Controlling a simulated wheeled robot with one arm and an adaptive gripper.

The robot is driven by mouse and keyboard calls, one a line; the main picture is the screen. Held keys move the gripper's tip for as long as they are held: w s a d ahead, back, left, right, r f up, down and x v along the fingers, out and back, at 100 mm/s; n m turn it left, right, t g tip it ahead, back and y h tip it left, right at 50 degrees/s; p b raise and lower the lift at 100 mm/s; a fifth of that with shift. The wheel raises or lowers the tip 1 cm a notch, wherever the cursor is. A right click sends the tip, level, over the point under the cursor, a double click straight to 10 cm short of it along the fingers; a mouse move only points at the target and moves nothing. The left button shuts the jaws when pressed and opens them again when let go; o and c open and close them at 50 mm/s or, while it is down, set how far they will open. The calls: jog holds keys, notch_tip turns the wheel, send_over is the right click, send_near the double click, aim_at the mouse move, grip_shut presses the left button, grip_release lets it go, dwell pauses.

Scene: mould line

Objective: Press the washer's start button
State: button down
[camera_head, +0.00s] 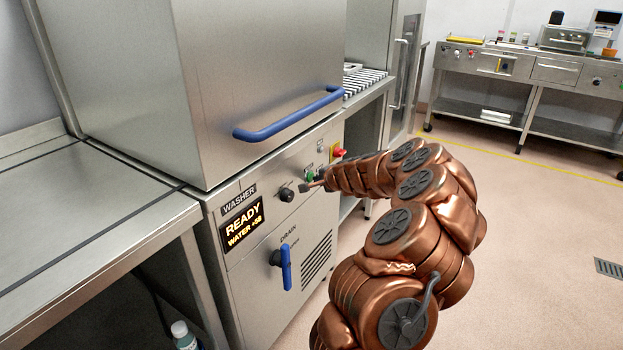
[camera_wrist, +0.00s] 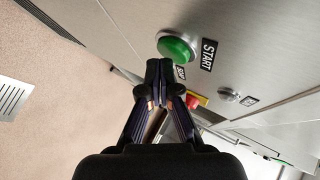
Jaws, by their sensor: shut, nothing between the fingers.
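The washer (camera_head: 270,230) is a steel hood machine with a control panel on its lower front. Its display (camera_head: 243,224) reads "READY" and "WATER +58". The green start button (camera_wrist: 176,48) sits beside a "START" label in the wrist view; it also shows in the head view (camera_head: 310,176), partly hidden by my gripper. My gripper (camera_wrist: 159,66) is shut and empty. Its fingertips appear just beside the button in the wrist view, below it in the picture. In the head view my gripper (camera_head: 308,186) is close to the panel. I cannot tell whether it touches.
A red switch (camera_head: 338,152) is right of the button. A dark knob (camera_head: 286,195) is left of it. A blue drain handle (camera_head: 286,266) sits below, and a blue hood handle (camera_head: 290,115) above. A steel table (camera_head: 90,240) adjoins on the left. Open floor (camera_head: 540,220) lies right.

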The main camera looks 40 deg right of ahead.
jog(key=shift+w+a, duration=0.1)
jog(key=shift+w, duration=0.3)
dwell(0.6)
jog(key=shift+s, duration=0.1)
dwell(0.3)
jog(key=shift+s, duration=0.7)
jog(key=shift+d, duration=0.2)
jog(key=s, duration=0.1)
jog(key=s+d, duration=0.1)
jog(key=s, duration=0.2)
jog(key=shift+s+d, duration=0.25)
jog(key=shift+s, duration=0.15)
dwell(0.6)
